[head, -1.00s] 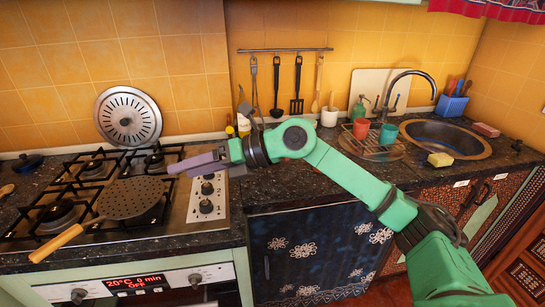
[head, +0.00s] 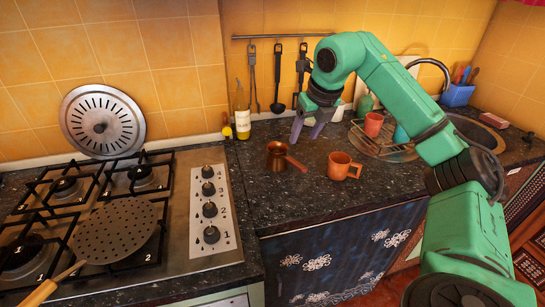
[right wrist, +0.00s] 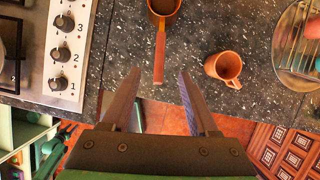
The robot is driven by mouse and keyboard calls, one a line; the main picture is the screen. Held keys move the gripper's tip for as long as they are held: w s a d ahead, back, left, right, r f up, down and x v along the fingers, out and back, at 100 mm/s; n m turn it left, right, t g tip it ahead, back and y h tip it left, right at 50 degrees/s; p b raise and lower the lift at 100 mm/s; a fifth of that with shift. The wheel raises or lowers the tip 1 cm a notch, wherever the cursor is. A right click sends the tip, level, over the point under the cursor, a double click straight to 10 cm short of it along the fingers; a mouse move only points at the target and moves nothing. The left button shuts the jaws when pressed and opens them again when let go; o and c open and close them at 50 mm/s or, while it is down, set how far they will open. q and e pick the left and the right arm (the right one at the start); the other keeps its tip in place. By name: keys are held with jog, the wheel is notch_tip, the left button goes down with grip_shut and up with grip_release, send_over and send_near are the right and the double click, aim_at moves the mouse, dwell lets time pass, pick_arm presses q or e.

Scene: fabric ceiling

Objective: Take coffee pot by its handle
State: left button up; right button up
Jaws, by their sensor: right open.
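The coffee pot (head: 277,157) is a small copper pot standing upright on the dark speckled counter, right of the stove. Its reddish-brown handle (head: 297,163) points toward the right front. My right gripper (head: 305,138) is open and empty, pointing down over the counter near the pot. In the right wrist view the pot (right wrist: 165,7) is cut by the top edge, and its handle (right wrist: 160,50) runs down toward the gap between my open fingertips (right wrist: 160,75). The fingers do not clasp the handle. My left gripper is out of view.
An orange mug (head: 341,166) stands just right of the handle. A bottle (head: 242,122) is behind the pot. The stove (head: 180,215) with a skimmer (head: 116,230) is left. A dish rack (head: 395,150) and sink (head: 480,135) are right. The front counter is clear.

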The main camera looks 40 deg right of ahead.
send_near(297, 162)
jog(key=p+x, duration=0.1)
jog(key=x, duration=0.2)
jog(key=shift+s+d, duration=0.15)
jog(key=x, duration=0.2)
jog(key=p+x, duration=0.1)
jog(key=x, duration=0.1)
jog(key=p+x, duration=0.1)
jog(key=x, duration=0.1)
jog(key=shift+a+f, duration=0.2)
jog(key=shift+f, duration=0.15)
jog(key=shift+w+f, duration=0.2)
jog(key=shift+w, duration=0.05)
grip_shut()
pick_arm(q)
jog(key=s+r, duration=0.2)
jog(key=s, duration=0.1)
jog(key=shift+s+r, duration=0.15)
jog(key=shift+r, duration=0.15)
pick_arm(e)
jog(key=shift+w+r, duration=0.1)
jog(key=shift+r, duration=0.05)
